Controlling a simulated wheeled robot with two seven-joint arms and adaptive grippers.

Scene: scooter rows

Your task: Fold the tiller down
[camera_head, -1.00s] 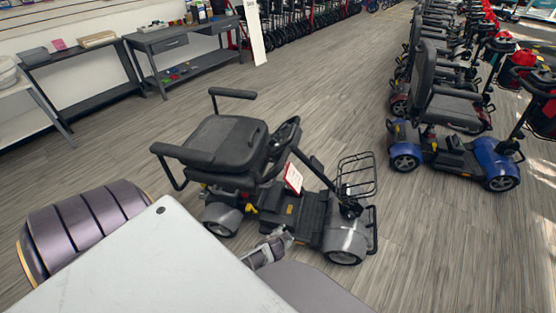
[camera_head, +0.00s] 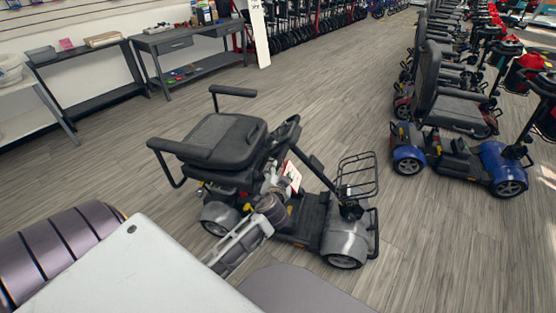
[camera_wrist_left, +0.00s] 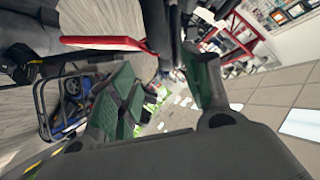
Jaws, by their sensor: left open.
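The grey scooter stands in the middle of the head view, with its black seat (camera_head: 222,142) at the left and its wire basket (camera_head: 357,175) at the right. Its tiller (camera_head: 315,166) slopes up from the front deck toward the seat, with the handlebar (camera_head: 287,130) at the seat's edge. A white and red tag (camera_head: 292,176) hangs beside it. My left gripper (camera_head: 279,183) is by the tag, over the footwell. In the left wrist view its green-padded fingers (camera_wrist_left: 165,75) are apart, with a dark post (camera_wrist_left: 157,25) just beyond the gap. Contact cannot be told. My right gripper is out of view.
A blue scooter (camera_head: 475,165) heads a row of scooters at the right. Shelves (camera_head: 185,55) line the back left wall. The floor (camera_head: 335,100) behind the grey scooter and between it and the row is clear.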

